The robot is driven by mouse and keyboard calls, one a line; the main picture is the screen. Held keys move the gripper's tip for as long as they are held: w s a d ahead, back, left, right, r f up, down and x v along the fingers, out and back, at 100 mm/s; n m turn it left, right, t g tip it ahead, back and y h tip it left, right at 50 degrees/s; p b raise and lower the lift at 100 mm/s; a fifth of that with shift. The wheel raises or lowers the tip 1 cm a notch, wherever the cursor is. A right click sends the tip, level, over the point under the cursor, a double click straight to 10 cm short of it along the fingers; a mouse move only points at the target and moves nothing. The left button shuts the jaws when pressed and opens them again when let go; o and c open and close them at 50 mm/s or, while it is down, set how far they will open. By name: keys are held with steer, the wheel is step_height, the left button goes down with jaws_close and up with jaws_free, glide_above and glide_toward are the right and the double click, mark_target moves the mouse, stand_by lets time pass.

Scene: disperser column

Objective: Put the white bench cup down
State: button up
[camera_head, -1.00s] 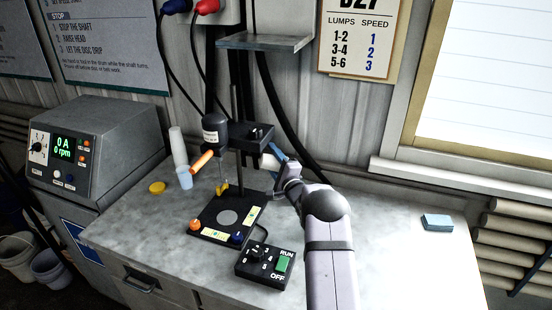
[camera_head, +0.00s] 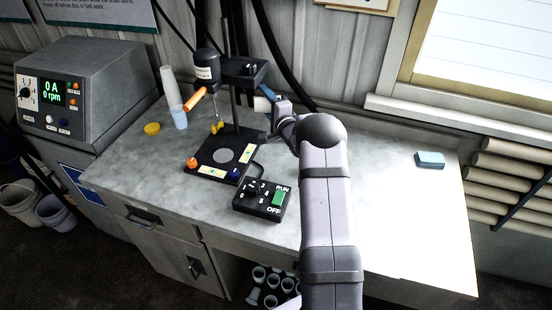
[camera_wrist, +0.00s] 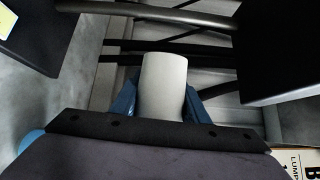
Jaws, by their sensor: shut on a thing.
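The white bench cup (camera_wrist: 163,88) is held between the blue fingers of my gripper (camera_wrist: 160,104) in the wrist view. My gripper is shut on it. In the head view the cup (camera_head: 262,104) shows only as a small white patch, just right of the disperser's column, beside my gripper (camera_head: 270,98). It is above the level of the bench top (camera_head: 380,190); its exact height cannot be told. The disperser (camera_head: 205,66) stands left of my gripper, with an orange handle (camera_head: 195,99) and a black base plate (camera_head: 204,150).
A control box (camera_head: 263,200) with a green RUN switch sits in front of the base. A white cup stack (camera_head: 170,86), a pale blue cup (camera_head: 179,117) and a yellow lid (camera_head: 152,129) are at left. A blue block (camera_head: 430,159) lies at right. The bench's right part is mostly clear.

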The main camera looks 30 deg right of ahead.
steer(key=s+a+f+n+g+p, duration=0.2)
steer(key=s+n+g, duration=0.2)
steer(key=s+n, duration=0.5)
steer(key=n, duration=1)
glide_above(274, 165)
steer(key=f, duration=0.2)
steer(key=shift+g, duration=0.3)
steer(key=shift+a+f+p, duration=0.1)
steer(key=shift+f+p, duration=1.6)
steer(key=shift+f, duration=3.1)
steer(key=shift+f, duration=0.1)
steer(key=shift+f, duration=0.1)
steer(key=o, duration=1.1)
steer(key=shift+r, duration=0.2)
steer(key=b+v, duration=0.3)
steer(key=v, duration=0.9)
